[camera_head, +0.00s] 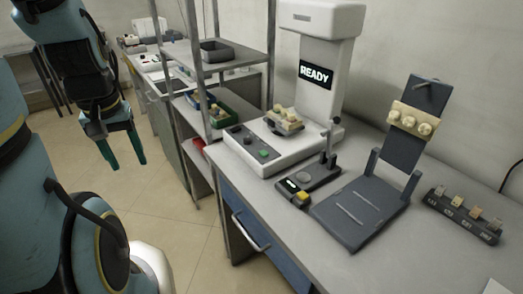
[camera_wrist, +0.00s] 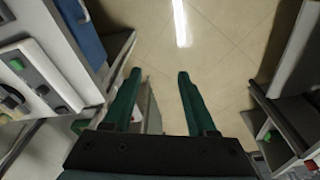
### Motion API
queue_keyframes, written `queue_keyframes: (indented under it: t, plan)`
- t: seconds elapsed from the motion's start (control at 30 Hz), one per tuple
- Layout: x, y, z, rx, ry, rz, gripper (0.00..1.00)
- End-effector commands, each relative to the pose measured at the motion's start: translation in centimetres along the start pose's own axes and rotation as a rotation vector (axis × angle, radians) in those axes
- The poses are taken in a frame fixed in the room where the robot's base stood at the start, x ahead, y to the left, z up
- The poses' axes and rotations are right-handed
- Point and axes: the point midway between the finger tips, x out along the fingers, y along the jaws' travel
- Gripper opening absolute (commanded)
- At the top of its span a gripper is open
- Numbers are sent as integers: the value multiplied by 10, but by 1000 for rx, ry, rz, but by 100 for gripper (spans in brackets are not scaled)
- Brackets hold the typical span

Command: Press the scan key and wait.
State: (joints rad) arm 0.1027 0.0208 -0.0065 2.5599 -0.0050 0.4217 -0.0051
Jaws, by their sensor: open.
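A white scanner (camera_head: 318,110) stands on the bench, its dark display (camera_head: 316,74) reading READY. On the front of its base are a green key (camera_head: 264,154) and darker buttons beside it; I cannot read any key labels. A beige block part (camera_head: 285,120) sits on the scanner's base. The green key also shows at the left of the wrist view (camera_wrist: 17,64). My gripper (camera_head: 128,164) is open and empty, hanging over the floor left of the bench, well apart from the scanner. In the wrist view its two green fingers (camera_wrist: 159,75) point at bare floor.
A small device (camera_head: 294,190) with a yellow button sits before the scanner. Right of it are a dark stand (camera_head: 360,215) with a beige piece on its upright and a labelled holder (camera_head: 463,215). A metal shelf rack (camera_head: 205,95) stands left. The floor is open.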

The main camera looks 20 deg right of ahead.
Motion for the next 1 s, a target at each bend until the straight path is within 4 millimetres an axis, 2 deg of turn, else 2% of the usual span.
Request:
queue_keyframes:
  t: [0.33, 0.83, 1.0]
  plan:
    - [0, 0, 0, 0, 0, 0, 57]
    - [0, 0, 0, 0, 0, 0, 1]
    - [0, 0, 0, 0, 0, 0, 0]
